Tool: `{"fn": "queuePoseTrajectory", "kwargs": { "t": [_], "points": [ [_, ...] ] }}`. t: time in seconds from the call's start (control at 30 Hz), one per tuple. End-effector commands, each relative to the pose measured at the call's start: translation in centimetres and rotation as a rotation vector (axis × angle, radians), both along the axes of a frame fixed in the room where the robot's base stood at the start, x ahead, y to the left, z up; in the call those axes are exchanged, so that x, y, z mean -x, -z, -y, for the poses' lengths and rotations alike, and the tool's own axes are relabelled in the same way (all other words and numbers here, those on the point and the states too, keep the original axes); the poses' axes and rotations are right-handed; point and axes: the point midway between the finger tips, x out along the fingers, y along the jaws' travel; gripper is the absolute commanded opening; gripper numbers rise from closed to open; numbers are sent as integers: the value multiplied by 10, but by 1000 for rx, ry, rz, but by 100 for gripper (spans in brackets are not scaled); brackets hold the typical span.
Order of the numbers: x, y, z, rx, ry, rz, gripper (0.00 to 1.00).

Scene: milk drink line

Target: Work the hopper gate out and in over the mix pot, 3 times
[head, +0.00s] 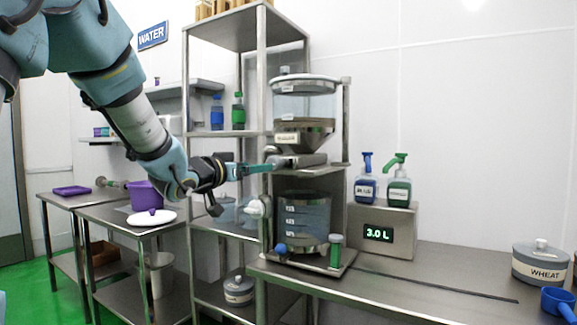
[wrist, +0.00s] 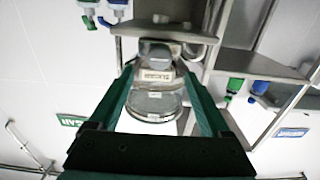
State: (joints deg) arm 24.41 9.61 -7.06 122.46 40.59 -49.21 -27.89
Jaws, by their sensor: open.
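The hopper (head: 304,105) is a clear-walled vessel with a metal cone, held in a frame on the bench. The hopper gate (head: 302,161) is a flat metal piece under the cone. The mix pot (head: 304,222), clear with level marks, stands below it. My gripper (head: 268,167) is open, with its fingertips at the left end of the gate in the head view. In the wrist view my gripper (wrist: 158,70) has its fingers apart, and the hopper (wrist: 155,103) shows upside down between them. Contact with the gate cannot be told.
A metal shelf rack (head: 222,133) with bottles stands just behind my arm. A scale box (head: 384,238) reading 3.0 L carries two pump bottles at right. A WHEAT canister (head: 540,265) and a blue scoop (head: 558,303) sit farther right. The bench middle is mostly clear.

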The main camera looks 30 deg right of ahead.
Motion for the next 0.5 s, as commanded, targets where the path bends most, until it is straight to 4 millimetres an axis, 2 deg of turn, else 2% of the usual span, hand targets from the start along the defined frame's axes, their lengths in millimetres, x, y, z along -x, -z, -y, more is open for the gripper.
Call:
{"fn": "queuePoseTrajectory", "kwargs": {
  "t": [0.3, 0.5],
  "points": [
    [-28, -2, 53, 0, 3, -2, 81],
    [-40, -1, 76, 0, 3, 0, 81]
  ]
}}
